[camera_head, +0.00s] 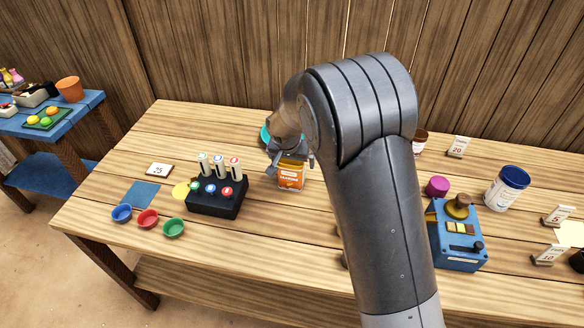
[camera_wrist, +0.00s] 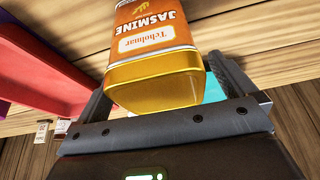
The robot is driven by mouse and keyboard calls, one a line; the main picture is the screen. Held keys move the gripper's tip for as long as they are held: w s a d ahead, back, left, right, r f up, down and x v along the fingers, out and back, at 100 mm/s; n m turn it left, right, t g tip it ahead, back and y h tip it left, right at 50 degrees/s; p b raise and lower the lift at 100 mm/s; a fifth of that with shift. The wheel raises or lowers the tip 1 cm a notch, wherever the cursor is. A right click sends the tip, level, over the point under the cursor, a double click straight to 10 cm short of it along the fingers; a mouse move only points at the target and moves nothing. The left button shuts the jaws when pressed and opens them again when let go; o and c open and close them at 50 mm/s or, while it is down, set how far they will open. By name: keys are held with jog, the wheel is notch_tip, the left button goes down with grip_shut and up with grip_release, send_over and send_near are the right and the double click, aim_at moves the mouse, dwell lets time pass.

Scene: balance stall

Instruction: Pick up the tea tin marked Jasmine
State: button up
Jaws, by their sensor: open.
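The orange tea tin (camera_head: 291,176) stands on the wooden table, just right of the black block with white bottles in the head view. In the wrist view the tin (camera_wrist: 155,50) shows its label, which reads Jasmine upside down, and its golden end. My gripper (camera_head: 290,158) is at the tin's upper part in the head view. In the wrist view my gripper (camera_wrist: 168,85) has its two fingers apart, one on each side of the tin's near end. I cannot tell whether either finger touches the tin.
Left of the tin is a black rack (camera_head: 216,203) with white bottles. Red, blue and green bowls (camera_head: 148,219) lie at the front left. A teal object (camera_head: 266,133) is behind my gripper. A blue device (camera_head: 457,240) stands on the right. My arm hides the table's middle.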

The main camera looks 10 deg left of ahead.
jog(key=shift+w+f, duration=0.25)
jog(key=shift+f, duration=0.35)
jog(key=c, duration=1.2)
